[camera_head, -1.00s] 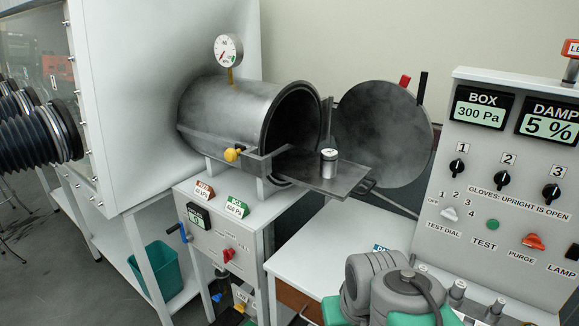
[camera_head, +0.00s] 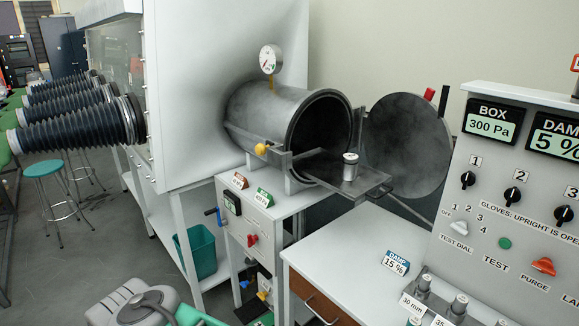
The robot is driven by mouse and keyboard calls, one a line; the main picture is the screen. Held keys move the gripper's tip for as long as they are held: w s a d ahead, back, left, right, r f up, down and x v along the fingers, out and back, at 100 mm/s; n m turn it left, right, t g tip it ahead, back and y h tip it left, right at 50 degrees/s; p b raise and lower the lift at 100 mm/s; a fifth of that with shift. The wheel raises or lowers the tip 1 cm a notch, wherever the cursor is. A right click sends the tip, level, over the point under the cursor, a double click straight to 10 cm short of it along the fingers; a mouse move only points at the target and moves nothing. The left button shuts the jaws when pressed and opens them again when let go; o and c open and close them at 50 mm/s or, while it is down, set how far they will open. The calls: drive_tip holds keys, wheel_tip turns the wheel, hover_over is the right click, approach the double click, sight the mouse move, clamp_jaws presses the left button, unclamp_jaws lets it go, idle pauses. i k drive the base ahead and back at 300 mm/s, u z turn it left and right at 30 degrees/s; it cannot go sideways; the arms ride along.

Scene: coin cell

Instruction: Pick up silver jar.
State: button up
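A small silver jar (camera_head: 350,168) with a pale lid stands upright on the flat metal tray (camera_head: 329,178), which sticks out of the open round chamber (camera_head: 277,118). Nothing touches the jar. Parts of my own arm show at the bottom left, well apart from the jar. My gripper itself is not in view.
The round chamber door (camera_head: 408,145) stands open behind the tray. A control panel (camera_head: 482,160) is at the right. The white bench top (camera_head: 350,240) is mostly clear, with a damp sign (camera_head: 396,263) and several silver cylinders, including one (camera_head: 459,305), at its front right.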

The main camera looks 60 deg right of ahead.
sight(349, 160)
drive_tip(key=u, duration=0.1)
drive_tip(key=i, duration=1.8)
drive_tip(key=z, duration=2.65)
